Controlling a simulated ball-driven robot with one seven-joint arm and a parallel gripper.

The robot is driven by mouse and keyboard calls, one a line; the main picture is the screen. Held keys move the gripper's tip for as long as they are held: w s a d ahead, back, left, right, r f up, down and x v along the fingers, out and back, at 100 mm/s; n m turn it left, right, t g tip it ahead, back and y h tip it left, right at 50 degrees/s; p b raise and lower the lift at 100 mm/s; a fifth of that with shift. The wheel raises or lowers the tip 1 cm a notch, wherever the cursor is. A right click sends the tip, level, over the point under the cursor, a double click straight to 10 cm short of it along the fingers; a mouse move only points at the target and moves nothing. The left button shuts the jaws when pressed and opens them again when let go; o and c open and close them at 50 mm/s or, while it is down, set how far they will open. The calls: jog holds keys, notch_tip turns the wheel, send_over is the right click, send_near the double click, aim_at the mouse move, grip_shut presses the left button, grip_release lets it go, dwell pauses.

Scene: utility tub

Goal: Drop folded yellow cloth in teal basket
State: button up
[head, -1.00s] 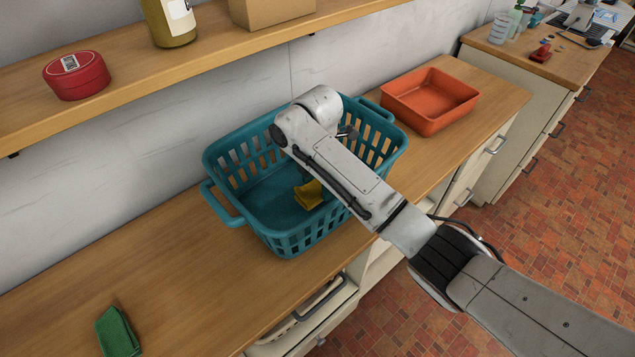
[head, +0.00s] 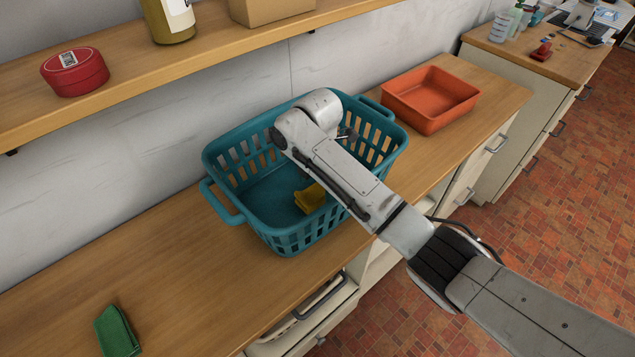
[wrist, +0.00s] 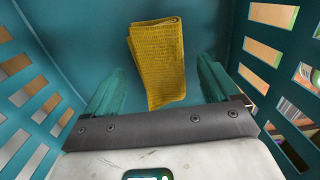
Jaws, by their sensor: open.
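The folded yellow cloth (head: 310,197) lies inside the teal basket (head: 226,215), partly hidden by my arm in the head view. In the wrist view the cloth (wrist: 157,62) appears beyond and between my fingertips, against the teal basket floor (wrist: 85,25). My gripper (wrist: 160,85) is open, with teal fingers apart on either side of the cloth's near part and no finger visibly pressing on it. In the head view my gripper is hidden behind my arm, which reaches over the basket.
A green cloth (head: 117,331) lies on the wooden counter at the lower left. An orange tray (head: 430,100) stands right of the basket. A shelf above holds a red tin (head: 75,72), a bottle (head: 170,20) and a cardboard box (head: 268,8).

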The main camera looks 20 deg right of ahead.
aim_at(317, 185)
notch_tip(317, 185, up, 13)
jog(key=p, duration=1.1)
jog(key=shift+r, duration=0.1)
jog(key=shift+a, duration=0.1)
